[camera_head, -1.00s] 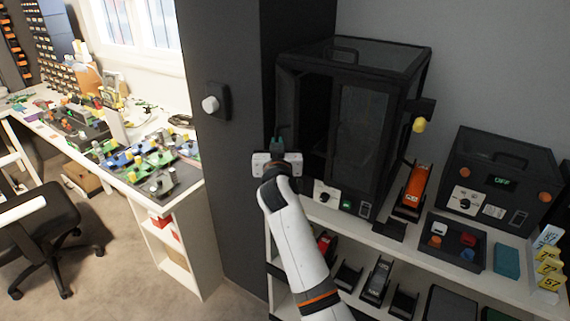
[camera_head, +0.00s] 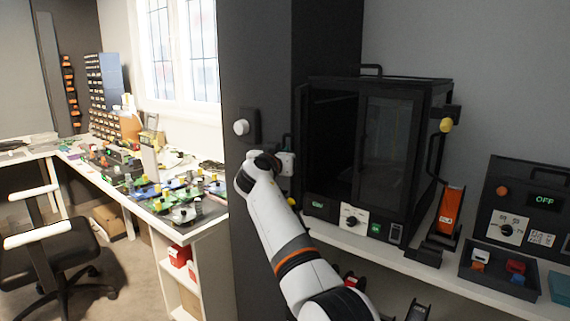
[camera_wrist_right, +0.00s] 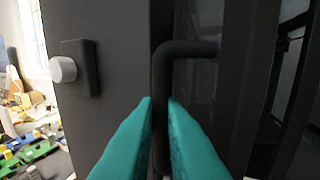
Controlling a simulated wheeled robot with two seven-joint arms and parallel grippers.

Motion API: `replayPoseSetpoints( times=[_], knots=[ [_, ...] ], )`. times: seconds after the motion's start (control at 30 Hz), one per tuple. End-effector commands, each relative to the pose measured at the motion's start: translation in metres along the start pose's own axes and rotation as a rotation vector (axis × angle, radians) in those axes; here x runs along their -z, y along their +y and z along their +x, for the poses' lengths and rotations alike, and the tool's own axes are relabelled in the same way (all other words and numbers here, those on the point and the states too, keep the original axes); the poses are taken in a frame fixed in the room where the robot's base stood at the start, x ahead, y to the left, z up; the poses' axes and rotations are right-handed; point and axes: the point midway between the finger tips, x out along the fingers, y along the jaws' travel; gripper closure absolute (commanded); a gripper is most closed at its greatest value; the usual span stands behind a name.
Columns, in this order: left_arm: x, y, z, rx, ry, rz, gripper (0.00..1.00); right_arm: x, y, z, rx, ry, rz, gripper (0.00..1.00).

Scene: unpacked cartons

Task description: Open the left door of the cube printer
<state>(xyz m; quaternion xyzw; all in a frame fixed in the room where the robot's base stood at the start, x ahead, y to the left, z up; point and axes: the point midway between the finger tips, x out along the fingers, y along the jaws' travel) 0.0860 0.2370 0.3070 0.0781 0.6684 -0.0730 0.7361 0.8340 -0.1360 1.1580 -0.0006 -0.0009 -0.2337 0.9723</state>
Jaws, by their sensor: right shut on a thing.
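The cube printer (camera_head: 375,209) is a black box with glazed front doors, standing on a white shelf. Its right door (camera_head: 389,140) is closed. Its left door (camera_head: 301,135) stands swung out toward me, almost edge-on, and the left half of the front is a dark opening. My right gripper (camera_head: 287,145) is at the outer side of this door, partly hidden by its own wrist. In the right wrist view its teal fingers (camera_wrist_right: 160,125) are shut on the door's black bent handle (camera_wrist_right: 162,75). My left gripper is not in view.
A dark pillar (camera_head: 250,200) with a white round knob (camera_head: 241,127) stands close to the left of the door and my gripper. An orange device (camera_head: 450,208) and a dark parts tray (camera_head: 500,276) sit to the printer's right.

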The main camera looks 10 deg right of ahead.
Motion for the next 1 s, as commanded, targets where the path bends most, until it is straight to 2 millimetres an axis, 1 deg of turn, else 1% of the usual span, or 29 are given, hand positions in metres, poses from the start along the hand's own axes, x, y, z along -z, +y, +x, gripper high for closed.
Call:
replayPoseSetpoints(
  times=[0.03,0.2,0.77,0.8,0.87,0.9,0.93,1.0],
  knots=[
    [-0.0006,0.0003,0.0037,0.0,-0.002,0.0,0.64,0.0012,0.0004,0.0008,0.01,0.0,-0.002,1.0],
    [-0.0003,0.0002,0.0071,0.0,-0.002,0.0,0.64,0.0006,0.0014,0.0019,0.035,0.001,0.0,1.0],
    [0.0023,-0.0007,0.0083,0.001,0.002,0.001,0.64,0.0009,0.0013,0.0028,0.048,0.003,0.0,1.0],
    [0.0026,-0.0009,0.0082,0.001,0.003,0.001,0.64,0.0009,0.0013,0.0029,0.048,0.003,0.0,0.87],
    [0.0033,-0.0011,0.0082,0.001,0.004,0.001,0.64,0.001,0.0013,0.0029,0.048,0.003,0.0,0.77],
    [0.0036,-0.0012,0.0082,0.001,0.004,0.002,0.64,0.0009,0.0014,0.0028,0.048,0.002,0.0,0.71],
    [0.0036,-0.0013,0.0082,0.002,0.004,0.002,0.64,0.0009,0.0015,0.0028,0.048,0.002,0.0,0.69],
    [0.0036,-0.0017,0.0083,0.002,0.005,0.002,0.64,0.0008,0.0017,0.0026,0.047,0.002,0.0,0.69]
  ],
)
